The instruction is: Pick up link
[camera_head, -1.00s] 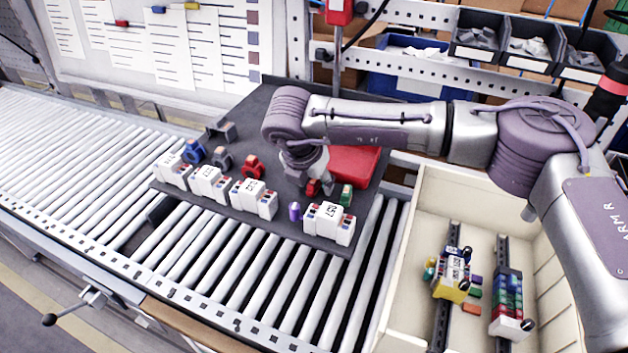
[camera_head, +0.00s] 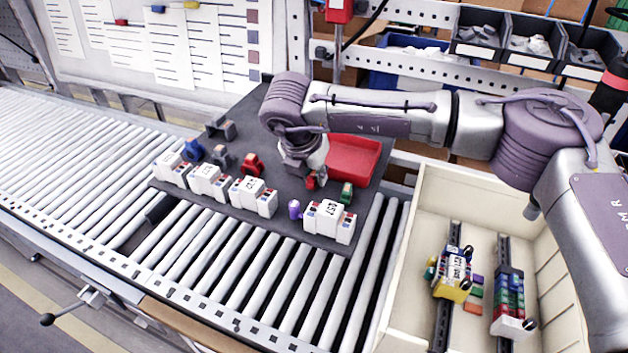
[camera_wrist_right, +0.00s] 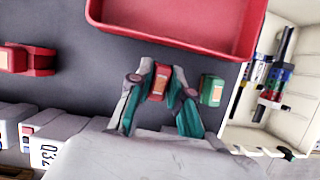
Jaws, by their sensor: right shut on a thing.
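My right gripper (camera_head: 314,182) is over the dark board (camera_head: 283,228), near the front of the red tray. In the right wrist view its fingers (camera_wrist_right: 159,90) are shut on a small red link (camera_wrist_right: 159,80) with an orange patch. In the head view the red link (camera_head: 310,183) is partly covered by the gripper. A green link (camera_head: 346,193) stands just to the right, apart from the fingers; it also shows in the wrist view (camera_wrist_right: 212,90). My left gripper is not in view.
The red tray (camera_head: 352,160) lies behind the gripper. Several white modules (camera_head: 330,220) line the board's front edge, with a purple piece (camera_head: 294,209) between two of them. Red (camera_head: 253,164) and blue (camera_head: 193,150) pieces stand to the left. A cream crate (camera_head: 405,290) is at right.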

